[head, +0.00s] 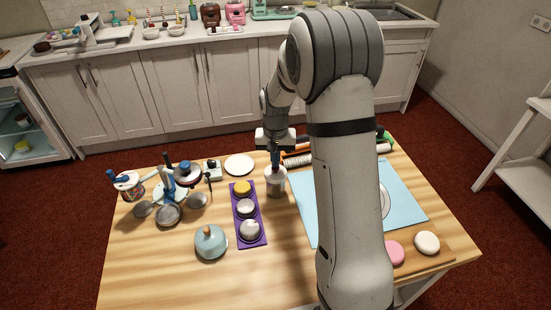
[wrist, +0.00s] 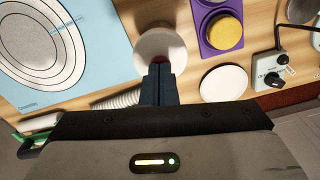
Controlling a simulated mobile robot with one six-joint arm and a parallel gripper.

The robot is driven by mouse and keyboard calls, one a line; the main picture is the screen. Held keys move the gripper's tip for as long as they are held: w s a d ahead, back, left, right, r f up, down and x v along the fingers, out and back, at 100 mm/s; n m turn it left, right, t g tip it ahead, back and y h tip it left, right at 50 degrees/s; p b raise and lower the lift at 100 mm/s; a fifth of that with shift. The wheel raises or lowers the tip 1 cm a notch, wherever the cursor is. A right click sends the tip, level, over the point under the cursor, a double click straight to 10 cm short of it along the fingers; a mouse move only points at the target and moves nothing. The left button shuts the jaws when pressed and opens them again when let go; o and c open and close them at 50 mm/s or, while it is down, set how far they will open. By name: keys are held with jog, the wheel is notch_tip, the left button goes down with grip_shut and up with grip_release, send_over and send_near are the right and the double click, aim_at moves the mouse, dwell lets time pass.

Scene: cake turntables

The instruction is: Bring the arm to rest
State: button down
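My gripper (head: 275,160) points down over the wooden table, just above a white cup (head: 276,184). In the wrist view my gripper's dark fingers (wrist: 161,68) lie close together with no clear gap and nothing visible held between them. Their tips overlap the cup (wrist: 152,42), which has a reddish patch at its mouth. I cannot tell whether the tips are inside the cup or only above it. My arm is bent, reaching forward over the table.
A purple tray (head: 239,211) with round pieces and a teal lidded pot (head: 210,242) are left of the cup. A white disc (head: 239,164) lies behind it. A blue mat (head: 408,198) lies right. Tools and small pans (head: 168,214) crowd the left. The table's front is mostly clear.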

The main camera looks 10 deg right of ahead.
jog(key=shift+f, duration=0.25)
jog(key=shift+r, duration=0.15)
notch_tip(320, 180, up, 7)
jog(key=p, duration=0.4)
dwell(0.8)
dwell(0.3)
jog(key=s+r+n+t, duration=0.2)
jog(key=s+r, duration=1)
jog(key=s, duration=0.2)
jog(key=s+r+t, duration=0.1)
jog(key=s, duration=1.2)
jog(key=shift+d+r+n+b, duration=0.25)
jog(key=shift+r+n+b, duration=0.05)
jog(key=shift+r+n, duration=0.1)
